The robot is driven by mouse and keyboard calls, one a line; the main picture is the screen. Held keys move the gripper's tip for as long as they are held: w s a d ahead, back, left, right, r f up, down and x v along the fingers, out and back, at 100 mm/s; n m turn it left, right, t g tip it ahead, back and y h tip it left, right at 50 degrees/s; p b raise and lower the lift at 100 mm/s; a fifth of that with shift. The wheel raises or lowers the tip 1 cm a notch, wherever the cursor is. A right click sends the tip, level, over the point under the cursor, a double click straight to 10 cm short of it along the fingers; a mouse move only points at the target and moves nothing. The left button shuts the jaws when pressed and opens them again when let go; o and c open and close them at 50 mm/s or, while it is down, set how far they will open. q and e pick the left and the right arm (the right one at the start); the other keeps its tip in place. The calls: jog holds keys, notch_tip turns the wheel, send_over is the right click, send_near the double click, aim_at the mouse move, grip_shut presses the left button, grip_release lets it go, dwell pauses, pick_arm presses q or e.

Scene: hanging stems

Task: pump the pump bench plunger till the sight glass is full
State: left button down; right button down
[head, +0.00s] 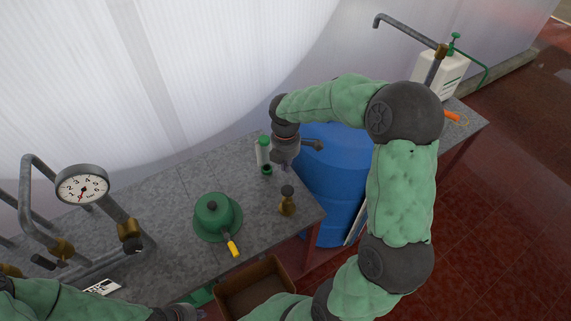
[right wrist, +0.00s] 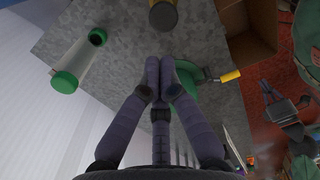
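A pale tube (head: 262,152) with green ends, which looks like the sight glass, stands near the bench's back edge; its level cannot be read. It also shows in the right wrist view (right wrist: 79,60). A green dome (head: 212,222) with a dark top knob and yellow-tipped lever (head: 234,247) sits on the bench. A small brass post with a dark knob (head: 287,198) stands to its right. I cannot tell which part is the plunger. My right gripper (head: 284,168) is beside the tube, above the bench; its fingers (right wrist: 160,62) are together and look empty. My left gripper (head: 187,313) is mostly cut off at the bottom edge.
The grey bench (head: 165,190) is bare around the dome. A pressure gauge (head: 82,187) and pipes with brass valves stand at the left. An open brown box (head: 255,283) is below the front edge. A blue barrel (head: 335,180) and white jug (head: 441,75) are at the right.

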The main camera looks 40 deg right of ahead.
aim_at(286, 189)
notch_tip(286, 189, down, 11)
jog(key=shift+d+r+b, duration=0.1)
jog(key=shift+r+b, duration=0.05)
jog(key=shift+b, duration=0.15)
notch_tip(286, 189, down, 4)
jog(key=shift+f+b, duration=0.1)
jog(key=shift+b, duration=1.15)
jog(key=shift+s, duration=0.1)
